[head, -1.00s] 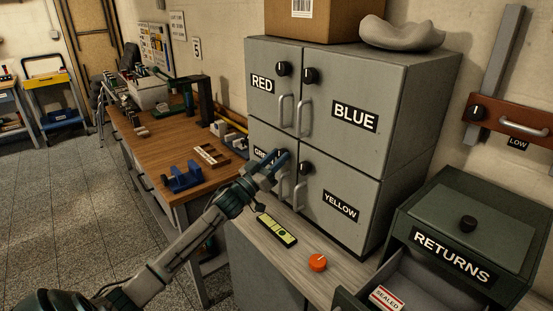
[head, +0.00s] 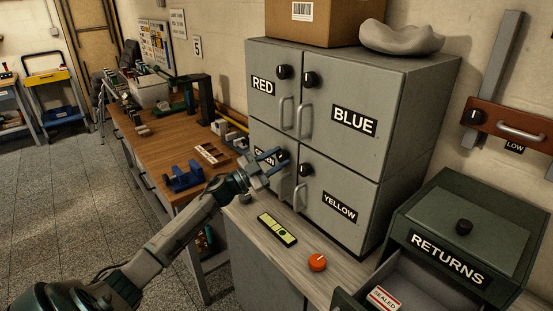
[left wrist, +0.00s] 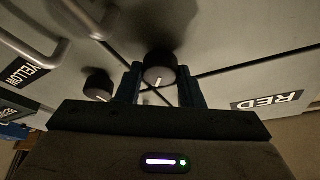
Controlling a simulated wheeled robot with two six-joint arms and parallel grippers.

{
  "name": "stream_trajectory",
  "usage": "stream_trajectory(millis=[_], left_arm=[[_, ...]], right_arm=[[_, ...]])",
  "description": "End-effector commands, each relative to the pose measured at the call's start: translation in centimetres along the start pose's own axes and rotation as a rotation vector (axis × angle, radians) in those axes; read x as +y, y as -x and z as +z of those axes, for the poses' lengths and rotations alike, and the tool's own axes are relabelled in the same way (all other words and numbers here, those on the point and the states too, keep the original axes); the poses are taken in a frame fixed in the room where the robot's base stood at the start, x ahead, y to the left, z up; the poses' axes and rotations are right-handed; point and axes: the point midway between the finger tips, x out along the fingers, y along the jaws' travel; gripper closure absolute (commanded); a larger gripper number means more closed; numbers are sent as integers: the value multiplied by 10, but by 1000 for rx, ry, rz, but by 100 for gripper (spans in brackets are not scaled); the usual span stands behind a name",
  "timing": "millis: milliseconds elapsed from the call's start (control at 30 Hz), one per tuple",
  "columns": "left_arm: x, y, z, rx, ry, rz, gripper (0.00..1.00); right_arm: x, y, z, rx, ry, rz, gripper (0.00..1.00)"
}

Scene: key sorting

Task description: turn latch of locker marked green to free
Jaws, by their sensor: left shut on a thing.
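The grey locker block has doors marked RED, BLUE, GREEN and YELLOW. The GREEN door's label (head: 263,157) is partly hidden behind my left gripper (head: 270,162). The gripper is at the upper part of that door. In the left wrist view my left gripper (left wrist: 160,88) has its two blue fingers on either side of a dark round latch knob (left wrist: 160,70) with a white mark, and is shut on it. The yellow locker's latch (left wrist: 98,85) shows beside it, also at the head view's centre (head: 305,170). My right gripper is not in view.
The RED latch (head: 283,72) and BLUE latch (head: 310,80) are above. The RETURNS box (head: 483,225) with an open drawer stands at right. A wooden workbench (head: 150,140) is at left.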

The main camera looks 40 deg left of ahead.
Motion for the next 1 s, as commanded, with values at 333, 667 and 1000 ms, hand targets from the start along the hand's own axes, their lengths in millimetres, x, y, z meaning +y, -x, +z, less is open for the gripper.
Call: stream_trajectory(millis=[333,667,1000], left_arm=[[-2,0,0,0,-304,127,89],[-2,0,-1,0,-568,236,89],[-2,0,-1,0,-737,307,89]], right_arm=[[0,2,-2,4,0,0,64],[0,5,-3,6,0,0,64],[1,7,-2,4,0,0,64]])
